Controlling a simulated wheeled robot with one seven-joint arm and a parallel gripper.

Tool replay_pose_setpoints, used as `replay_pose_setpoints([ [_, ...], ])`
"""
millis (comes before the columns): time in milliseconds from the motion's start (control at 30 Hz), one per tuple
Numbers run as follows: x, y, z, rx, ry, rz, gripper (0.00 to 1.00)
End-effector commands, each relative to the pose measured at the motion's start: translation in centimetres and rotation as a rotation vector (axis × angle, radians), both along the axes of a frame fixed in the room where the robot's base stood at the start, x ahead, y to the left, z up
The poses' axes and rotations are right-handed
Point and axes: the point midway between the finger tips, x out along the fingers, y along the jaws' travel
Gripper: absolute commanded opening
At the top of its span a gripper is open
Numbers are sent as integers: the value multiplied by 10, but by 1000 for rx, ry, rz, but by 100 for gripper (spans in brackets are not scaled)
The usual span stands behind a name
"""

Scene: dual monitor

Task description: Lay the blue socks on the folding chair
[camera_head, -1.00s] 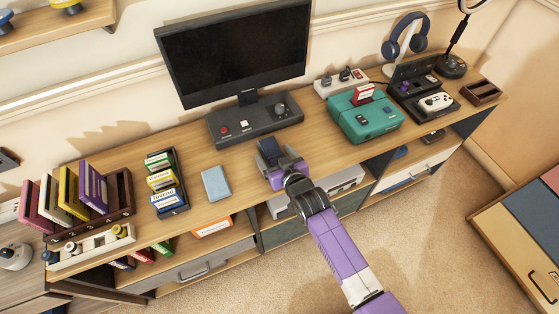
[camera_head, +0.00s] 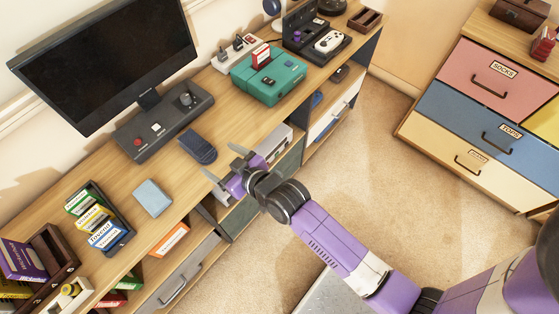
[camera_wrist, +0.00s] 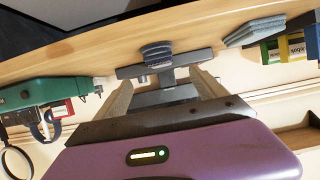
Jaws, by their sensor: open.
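A dark blue folded bundle (camera_head: 198,146), which looks like the blue socks, lies on the wooden desk in front of the monitor's base. It also shows in the wrist view (camera_wrist: 156,52), beyond my fingertips. My gripper (camera_head: 224,163) is open and empty near the desk's front edge, just short of the bundle and apart from it. In the wrist view my gripper's two fingers (camera_wrist: 160,82) are spread with nothing held between them. I cannot make out a folding chair for certain. A grey flat surface (camera_head: 338,296) shows only partly at the bottom edge.
A light blue folded item (camera_head: 152,198) and a rack of cartridges (camera_head: 98,220) are left of the bundle. The monitor (camera_head: 105,65) stands behind, a green console (camera_head: 268,76) to the right. A coloured drawer chest (camera_head: 480,115) stands at right, with open carpet between.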

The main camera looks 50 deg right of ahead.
Motion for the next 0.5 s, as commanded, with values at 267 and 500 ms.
replay_pose_setpoints([
  [267, -31, 6, -3, 15, -3, -9, 81],
  [500, -139, 16, 12, 41, -32, -40, 81],
])
